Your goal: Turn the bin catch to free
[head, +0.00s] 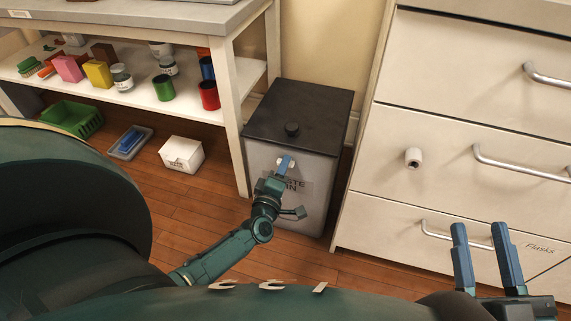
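The grey waste bin (258,160) with a black lid (305,103) and round knob stands between the shelf and the drawers. A small pale catch (279,161) shows high on its front, partly hidden by my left gripper. My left gripper (287,160) is at the catch with its blue fingers seen nearly edge-on. I cannot tell whether they are closed on the catch. The gripper also covers part of the bin's label (300,187). My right gripper (480,227) is open and empty, in front of the lower drawers at the right.
At left, a shelf (140,98) holds cups, jars and blocks. A green basket (72,118), blue tray (130,142) and white box (182,154) lie below it.

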